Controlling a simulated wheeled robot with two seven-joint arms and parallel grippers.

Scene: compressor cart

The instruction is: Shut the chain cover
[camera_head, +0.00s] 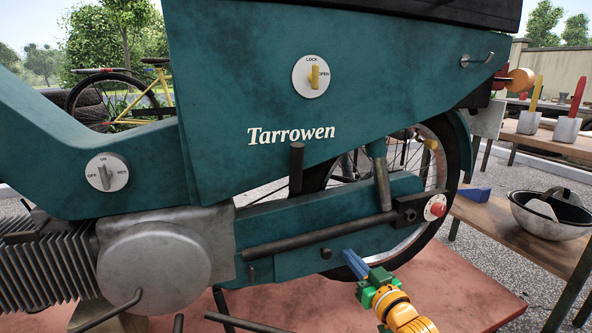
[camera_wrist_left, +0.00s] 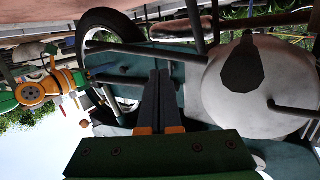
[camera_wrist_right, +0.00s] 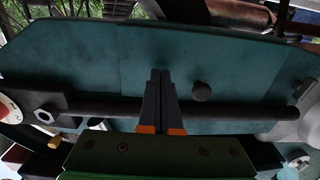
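The chain cover (camera_head: 362,238) is a long teal casing low on the vehicle, between the grey engine housing and the rear wheel. A dark round knob (camera_head: 326,253) sticks out near its lower edge; the knob also shows in the right wrist view (camera_wrist_right: 202,91). A dark bar (camera_head: 310,236) runs across its front. I cannot tell how far the cover stands open. My right gripper (camera_head: 350,258) has its fingers together, empty, just right of the knob; contact is unclear. My left gripper (camera_wrist_left: 160,76) is outside the head view. Its fingers are together and empty, facing the engine side.
The round engine housing (camera_head: 153,268) and a pedal lever are at left. The rear wheel (camera_head: 440,165) and a red button (camera_head: 437,209) are at right. A bench (camera_head: 500,225) with a bowl (camera_head: 552,214) stands farther right. The reddish platform (camera_head: 470,300) lies below.

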